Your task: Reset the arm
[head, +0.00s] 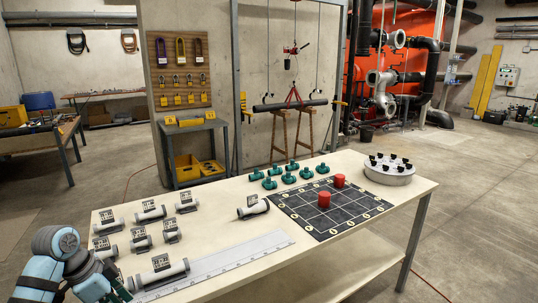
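My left arm (62,258), light blue with dark joints, reaches in at the bottom left corner, over the near left end of the worktable (300,258). My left gripper (117,285) is low in the picture, close to the left end of the long grey ruler-like strip (225,262). Its fingers are dark and partly cut off by the lower edge, so I cannot tell whether they are open or shut. A grey pipe piece with a tag (162,270) lies just right of it. My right gripper is out of view.
Several tagged pipe pieces (150,212) lie on the table's left half. Green valve-like parts (305,173) stand at the back. Red cylinders (324,199) stand on a black grid board (350,217). A round grey holder (389,177) is at the right. Bare tabletop lies between.

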